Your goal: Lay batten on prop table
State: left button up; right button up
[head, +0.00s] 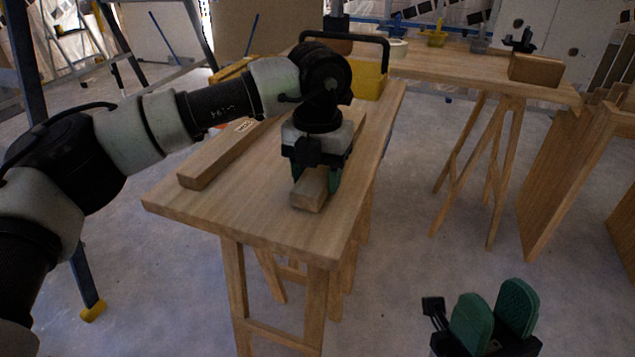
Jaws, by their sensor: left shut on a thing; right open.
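The prop table (235,218) is a long narrow wooden table in the middle of the head view. My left gripper (318,186) points down over its right half and is shut on a wooden batten (309,190). The batten's near end sticks out toward me, low at the tabletop; whether it touches the top I cannot tell. Much of it is hidden behind my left gripper and wrist. Another wooden batten (216,157) lies on the table to the left. My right gripper (496,305) is open and empty at the lower right, apart from the table.
A yellow toolbox (368,82) with a black handle stands at the table's far end. A second wooden table (450,70) behind holds clamps and a wooden block (536,69). Wooden panels (565,180) stand at the right. A ladder (90,312) is at the left. The floor between is clear.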

pick_arm(q)
jog(key=shift+f, duration=0.45)
jog(key=shift+f, duration=0.1)
jog(key=o, duration=1)
